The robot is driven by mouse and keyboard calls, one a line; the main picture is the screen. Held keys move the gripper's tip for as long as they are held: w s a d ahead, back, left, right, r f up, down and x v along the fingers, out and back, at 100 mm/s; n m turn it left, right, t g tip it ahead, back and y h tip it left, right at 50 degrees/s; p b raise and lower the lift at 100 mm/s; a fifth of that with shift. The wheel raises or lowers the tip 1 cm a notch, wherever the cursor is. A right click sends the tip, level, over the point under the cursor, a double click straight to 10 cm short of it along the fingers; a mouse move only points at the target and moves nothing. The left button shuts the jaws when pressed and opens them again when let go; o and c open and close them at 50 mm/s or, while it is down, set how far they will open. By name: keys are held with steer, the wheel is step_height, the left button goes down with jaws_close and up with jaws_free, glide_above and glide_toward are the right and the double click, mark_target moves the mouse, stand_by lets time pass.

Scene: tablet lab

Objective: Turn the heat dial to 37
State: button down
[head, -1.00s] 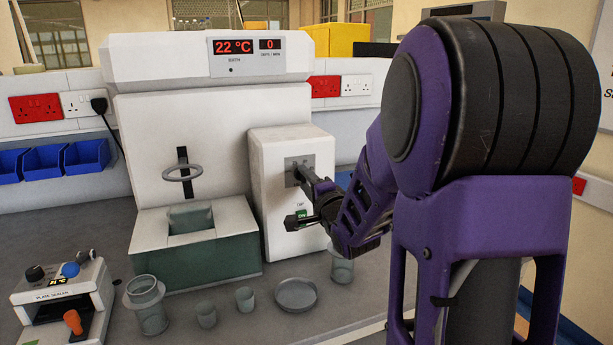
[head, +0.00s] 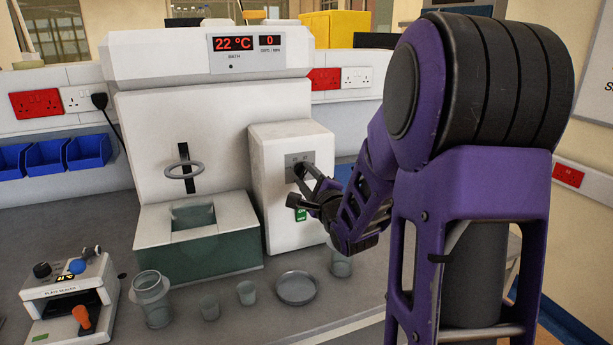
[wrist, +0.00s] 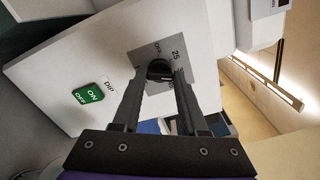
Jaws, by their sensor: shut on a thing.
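The heat dial (wrist: 158,70) is a small black knob on a grey scale plate (wrist: 172,55), on the front of the white control box (head: 275,215). In the wrist view the scale shows 25 and an off mark; other marks are hidden. My gripper (wrist: 160,78) is shut on the dial, one finger on each side. In the head view my gripper (head: 305,178) reaches the plate from the right and partly covers it. The red display (head: 232,43) reads 22 °C, with a 0 beside it.
A green ON/OFF switch (wrist: 88,94) labelled DIP sits below the dial. The bath (head: 200,235) stands left of the box. Beakers, a dish (head: 297,288) and a plate sealer (head: 68,300) stand in front on the grey bench.

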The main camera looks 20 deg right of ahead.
steer(key=shift+r, duration=0.1)
steer(key=shift+c, duration=2.2)
jaws_free()
steer(key=shift+s, duration=0.1)
